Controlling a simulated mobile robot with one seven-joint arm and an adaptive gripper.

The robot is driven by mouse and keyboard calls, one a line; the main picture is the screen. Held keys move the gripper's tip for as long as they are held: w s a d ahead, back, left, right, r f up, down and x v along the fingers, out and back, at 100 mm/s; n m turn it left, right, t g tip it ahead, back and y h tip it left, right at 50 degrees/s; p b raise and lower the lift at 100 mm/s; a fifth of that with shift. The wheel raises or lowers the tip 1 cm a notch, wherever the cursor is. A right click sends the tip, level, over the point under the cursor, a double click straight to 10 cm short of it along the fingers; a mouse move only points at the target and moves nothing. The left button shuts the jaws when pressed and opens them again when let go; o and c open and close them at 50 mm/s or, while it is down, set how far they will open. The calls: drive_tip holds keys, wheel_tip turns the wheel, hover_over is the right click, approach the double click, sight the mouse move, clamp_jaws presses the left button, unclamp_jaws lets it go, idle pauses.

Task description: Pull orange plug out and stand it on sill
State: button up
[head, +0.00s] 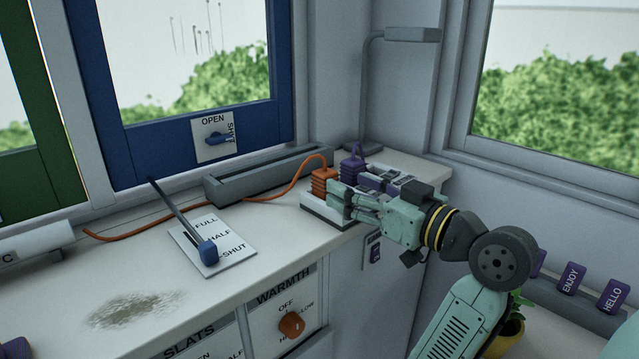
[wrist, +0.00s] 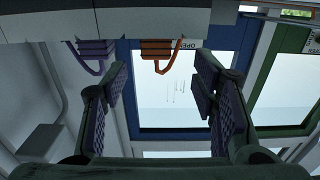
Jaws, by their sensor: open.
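The orange plug (head: 324,182) sits upright on a pale socket block (head: 318,213) on the sill (head: 270,235), its orange cord running left. In the wrist view the orange plug (wrist: 160,47) appears upside down, sideways between my fingers but toward the top edge. My gripper (head: 341,199) reaches in from the right, fingers open and empty, close beside the plug; contact cannot be told. The open fingers frame the wrist view (wrist: 160,85). A purple plug (head: 352,167) stands just behind, also at left in the wrist view (wrist: 93,47).
A grey trough (head: 255,180) lies along the window behind the cord. A lever with a blue knob (head: 208,252) stands on a labelled plate. The sill's left part is open, with a dark stain (head: 135,308). A grey lamp (head: 410,35) rises behind the plugs.

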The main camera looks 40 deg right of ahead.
sight(325, 171)
drive_tip(key=w+p, duration=0.2)
drive_tip(key=w, duration=0.6)
drive_tip(key=shift+f, duration=0.1)
drive_tip(key=shift+s, duration=0.1)
drive_tip(key=shift+c, duration=0.5)
drive_tip(key=c, duration=1.2)
drive_tip(key=shift+o, duration=0.2)
